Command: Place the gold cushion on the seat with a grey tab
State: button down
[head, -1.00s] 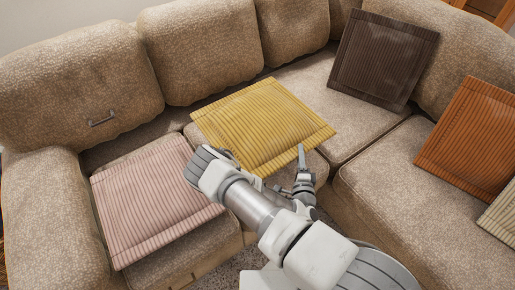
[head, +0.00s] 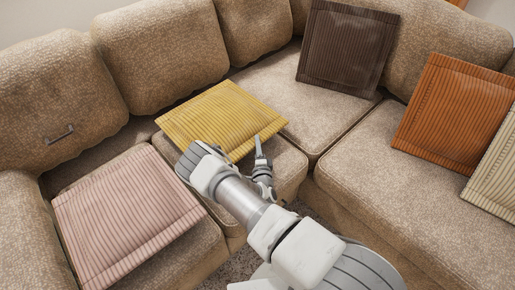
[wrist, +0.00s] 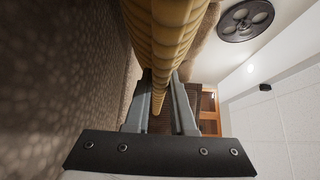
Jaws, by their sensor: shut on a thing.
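The gold cushion (head: 222,113) is ribbed and square, lying nearly flat over the middle seat. I cannot tell whether it touches the seat. My gripper (head: 257,150) is shut on its near right edge. In the wrist view the cushion's edge (wrist: 166,40) runs between the fingers of my gripper (wrist: 158,95). A small grey handle-like tab (head: 59,134) is on the left backrest. The seat (head: 206,238) below that backrest bears a ribbed pink cushion (head: 125,215). My arm covers part of the middle seat.
A dark brown cushion (head: 347,45) leans at the sofa's corner. An orange cushion (head: 457,108) and a cream cushion (head: 497,165) lean at the right. The corner seat (head: 290,90) and the right seat's front are bare.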

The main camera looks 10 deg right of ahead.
jog(key=shift+f, duration=0.55)
jog(key=shift+r, duration=0.1)
jog(key=c, duration=0.8)
grip_release()
jog(key=shift+o, duration=0.2)
